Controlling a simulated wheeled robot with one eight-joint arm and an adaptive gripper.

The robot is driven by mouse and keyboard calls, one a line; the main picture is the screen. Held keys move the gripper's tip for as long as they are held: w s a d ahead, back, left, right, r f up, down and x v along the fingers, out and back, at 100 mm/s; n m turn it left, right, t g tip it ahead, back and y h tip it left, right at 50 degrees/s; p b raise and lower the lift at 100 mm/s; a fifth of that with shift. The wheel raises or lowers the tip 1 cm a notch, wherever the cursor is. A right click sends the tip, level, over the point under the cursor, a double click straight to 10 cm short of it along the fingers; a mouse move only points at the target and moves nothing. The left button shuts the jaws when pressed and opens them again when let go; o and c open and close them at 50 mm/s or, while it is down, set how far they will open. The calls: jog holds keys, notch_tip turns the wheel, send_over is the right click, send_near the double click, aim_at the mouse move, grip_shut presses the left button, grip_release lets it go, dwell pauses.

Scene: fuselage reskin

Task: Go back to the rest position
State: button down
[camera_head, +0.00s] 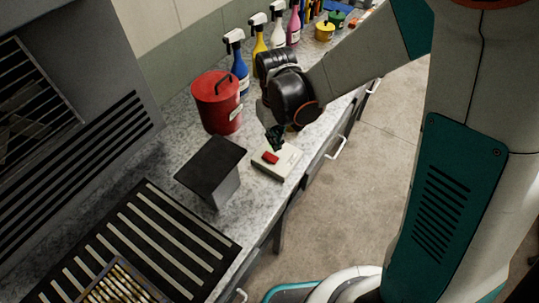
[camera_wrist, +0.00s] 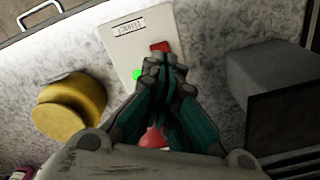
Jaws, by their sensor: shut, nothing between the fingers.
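My gripper (camera_head: 275,137) is shut and empty, just above a small off-white box (camera_head: 284,162) on the grey speckled counter. The box has a red part (camera_head: 270,157) on its top. In the wrist view my gripper (camera_wrist: 165,70) points at the box (camera_wrist: 145,35), which carries a label, a red part (camera_wrist: 160,46) and a lit green spot (camera_wrist: 137,74). The fingertips lie close to the red part; I cannot tell whether they touch it. Something red shows low between the fingers, partly hidden.
A red lidded canister (camera_head: 217,103) stands left of my gripper, with spray bottles (camera_head: 238,66) behind. A dark-topped stand (camera_head: 210,168) and a black slatted mat (camera_head: 140,240) lie nearer. A yellow pot (camera_wrist: 70,108) shows in the wrist view. The floor (camera_head: 370,170) right of the counter is clear.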

jog(key=shift+d+r, duration=0.1)
jog(key=s+d+r+m+t+b, duration=0.3)
jog(key=s+d+r, duration=0.1)
jog(key=d+r, duration=0.4)
jog(key=s+d+r+m+t+b, duration=0.1)
jog(key=s+d+t+b, duration=0.3)
jog(key=s, duration=0.5)
jog(key=shift+d+r+b, duration=0.15)
jog(key=shift+d+b, duration=0.8)
jog(key=shift+d, duration=0.1)
